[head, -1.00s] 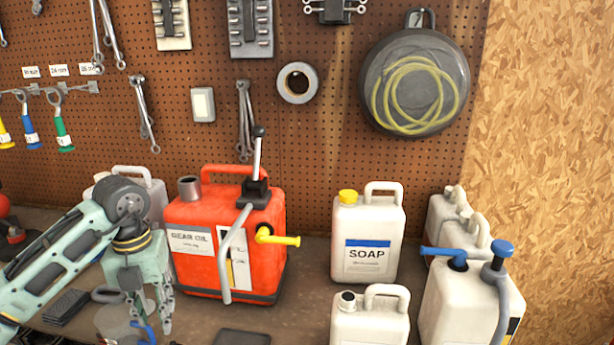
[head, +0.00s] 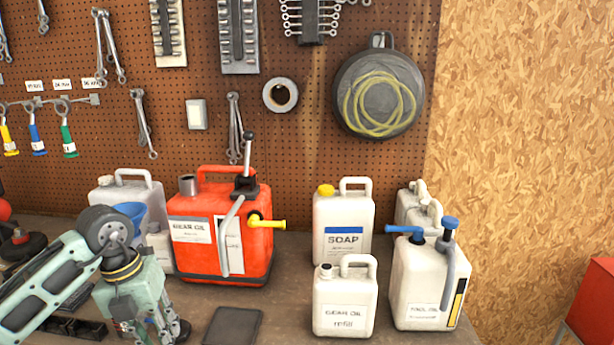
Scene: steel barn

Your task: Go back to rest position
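My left gripper (head: 160,328) hangs at the lower left of the head view, at the end of my pale green arm. It points down over the bench, in front of and to the left of the red gear oil can (head: 222,238). Its fingers are dark, small and partly cut off by the picture's bottom edge, so I cannot tell whether they are open or shut. My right gripper is not in view.
On the bench (head: 285,290) stand a soap jug (head: 343,222), a gear oil refill jug (head: 345,302) and a white jug with a blue pump (head: 428,285). A dark flat tray (head: 232,326) lies in front. A red box (head: 592,300) is at right.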

